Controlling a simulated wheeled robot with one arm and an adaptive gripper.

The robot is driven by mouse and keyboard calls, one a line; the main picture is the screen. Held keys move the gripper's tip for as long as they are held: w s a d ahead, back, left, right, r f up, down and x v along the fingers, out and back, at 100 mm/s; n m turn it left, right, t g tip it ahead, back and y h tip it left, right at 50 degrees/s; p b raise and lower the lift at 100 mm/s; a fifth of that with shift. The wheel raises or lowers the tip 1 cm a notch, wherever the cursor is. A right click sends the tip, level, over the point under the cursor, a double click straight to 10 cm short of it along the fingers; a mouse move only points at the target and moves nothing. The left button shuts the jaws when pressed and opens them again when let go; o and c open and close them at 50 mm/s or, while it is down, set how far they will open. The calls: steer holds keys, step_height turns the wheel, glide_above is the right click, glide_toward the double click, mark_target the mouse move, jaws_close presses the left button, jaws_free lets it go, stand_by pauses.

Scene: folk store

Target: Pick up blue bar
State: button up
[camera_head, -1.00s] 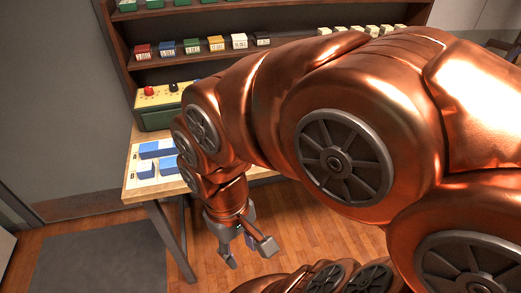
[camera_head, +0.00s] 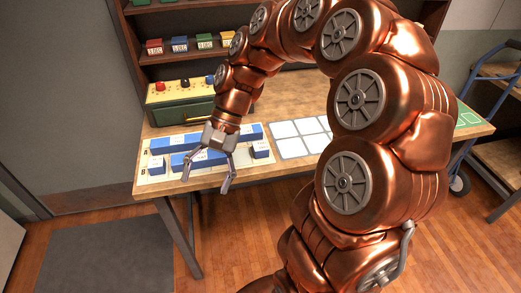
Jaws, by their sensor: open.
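Several blue bars with white labels lie on a pale sheet (camera_head: 148,179) at the left end of the wooden table. A long blue bar (camera_head: 160,146) lies in the back row, and another blue bar (camera_head: 178,162) lies in front of it, close to my gripper.
A sheet of white squares (camera_head: 292,146) lies to the right. A shelf with coloured boxes (camera_head: 180,44) is behind. A blue cart (camera_head: 490,70) stands at far right.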

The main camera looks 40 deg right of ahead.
steer(key=w+d+m+t+y, duration=0.1)
steer(key=w+d+m+y, duration=0.1)
steer(key=w+d+m, duration=0.3)
steer(key=m+t+y, duration=0.3)
steer(key=m+t, duration=0.2)
steer(key=m, duration=0.2)
glide_above(253, 150)
steer(key=s, duration=0.2)
step_height(253, 150, down, 8)
steer(key=shift+a+r, duration=0.15)
steer(key=shift+r, duration=0.1)
steer(key=d+f+m, duration=0.1)
steer(key=d, duration=0.1)
steer(key=d+f+m+t, duration=0.1)
steer(key=d, duration=0.1)
steer(key=d+f+m, duration=0.1)
steer(key=d+f, duration=0.1)
steer(key=shift+s+d+t, duration=0.3)
steer(key=shift+s+d, duration=0.05)
steer(key=shift+s, duration=0.05)
steer(key=shift+p+x, duration=1.1)
steer(key=shift+x, duration=2.55)
steer(key=shift+a, duration=0.2)
steer(key=c, duration=1.2)
